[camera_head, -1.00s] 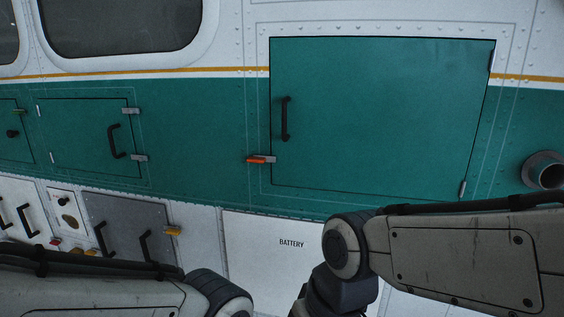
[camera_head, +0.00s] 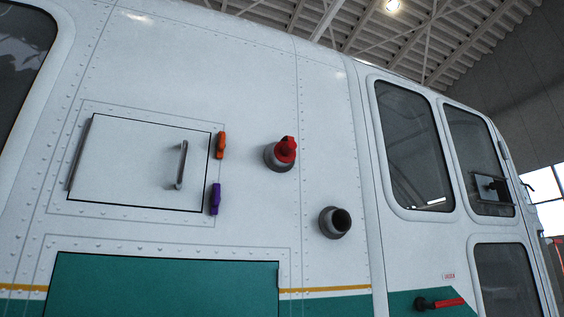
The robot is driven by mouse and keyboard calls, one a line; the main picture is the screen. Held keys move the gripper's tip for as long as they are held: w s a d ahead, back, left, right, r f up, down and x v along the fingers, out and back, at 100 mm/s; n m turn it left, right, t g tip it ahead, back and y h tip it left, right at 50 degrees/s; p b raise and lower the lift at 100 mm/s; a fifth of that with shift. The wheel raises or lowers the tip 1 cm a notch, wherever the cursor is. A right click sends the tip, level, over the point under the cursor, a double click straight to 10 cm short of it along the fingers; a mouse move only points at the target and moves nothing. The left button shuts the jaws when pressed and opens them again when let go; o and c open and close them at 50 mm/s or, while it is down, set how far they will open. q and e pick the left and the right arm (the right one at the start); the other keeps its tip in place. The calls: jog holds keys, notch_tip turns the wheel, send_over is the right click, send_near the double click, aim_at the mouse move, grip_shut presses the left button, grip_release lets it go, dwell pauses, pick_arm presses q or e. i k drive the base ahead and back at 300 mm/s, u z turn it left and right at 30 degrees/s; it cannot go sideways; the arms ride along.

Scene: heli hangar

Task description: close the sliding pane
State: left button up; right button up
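A window (camera_head: 467,135) in the white and green helicopter side is at the right of the head view. In its lower part is a small framed pane (camera_head: 480,207) with a dark knob (camera_head: 497,187). This looks like the sliding pane, but it is too small to tell how far it stands open. Neither of my grippers is in view.
A larger window (camera_head: 412,145) is left of it. A red-handled lever (camera_head: 440,303) sits below. Left are a red-capped port (camera_head: 281,154), an open pipe stub (camera_head: 335,222) and a white hatch (camera_head: 135,165) with orange (camera_head: 221,145) and purple (camera_head: 214,199) latches.

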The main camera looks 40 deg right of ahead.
aim_at(485, 188)
jog(key=z, duration=2.75)
jog(key=i, duration=0.95)
jog(key=z, duration=0.4)
jog(key=i, duration=1.05)
jog(key=u, duration=0.35)
